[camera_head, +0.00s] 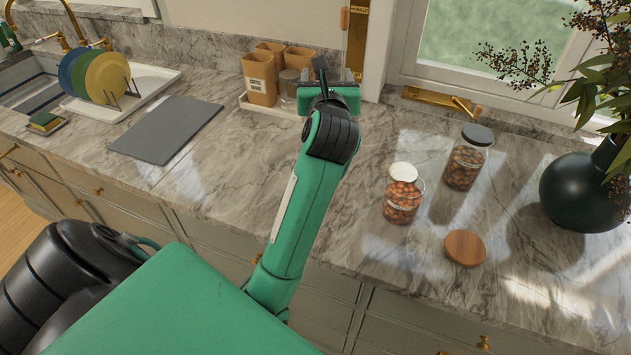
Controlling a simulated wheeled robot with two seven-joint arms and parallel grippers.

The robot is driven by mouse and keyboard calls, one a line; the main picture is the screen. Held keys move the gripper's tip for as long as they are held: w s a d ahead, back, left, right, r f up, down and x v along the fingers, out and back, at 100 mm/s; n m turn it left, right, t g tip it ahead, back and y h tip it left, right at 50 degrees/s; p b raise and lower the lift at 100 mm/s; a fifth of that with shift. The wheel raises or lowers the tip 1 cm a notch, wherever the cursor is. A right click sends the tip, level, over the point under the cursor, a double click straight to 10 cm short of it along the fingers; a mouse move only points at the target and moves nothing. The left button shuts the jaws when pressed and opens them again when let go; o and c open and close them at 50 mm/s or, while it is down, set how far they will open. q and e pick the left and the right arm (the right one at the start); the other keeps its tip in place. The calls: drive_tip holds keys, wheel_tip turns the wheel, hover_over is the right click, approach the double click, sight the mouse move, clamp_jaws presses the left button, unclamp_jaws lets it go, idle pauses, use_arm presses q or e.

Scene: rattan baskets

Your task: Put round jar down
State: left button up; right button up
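Three glass jars show, and I cannot tell which one is the round jar. A jar with a white lid (402,201) and one with a dark lid (466,163) stand upright on the marble counter, both holding brown contents. A small glass jar (288,88) stands by the brown canisters at the back, just left of my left gripper (332,76). The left gripper reaches to the back of the counter. Its wrist mostly hides its fingers, so its opening and any contents are unclear. My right gripper is not in view.
Brown canisters (260,79) stand in a pale tray (268,109) at the back. A dark vase (583,195) with a plant is at right. A round wooden lid (464,248) lies before the jars. A grey mat (165,130) and dish rack are left. Counter around the wooden lid is free.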

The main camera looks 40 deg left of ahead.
use_arm(q)
drive_tip(key=f, duration=0.8)
drive_tip(key=shift+d+f+p, duration=0.2)
drive_tip(key=shift+f+p, duration=0.05)
drive_tip(key=shift+p, duration=0.05)
wheel_tip(320, 180, down, 11)
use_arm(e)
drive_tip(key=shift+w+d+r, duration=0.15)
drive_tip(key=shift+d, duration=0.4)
use_arm(q)
drive_tip(key=shift+f, duration=0.15)
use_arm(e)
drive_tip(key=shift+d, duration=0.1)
use_arm(q)
drive_tip(key=shift+f, duration=0.15)
drive_tip(key=o, duration=1.9)
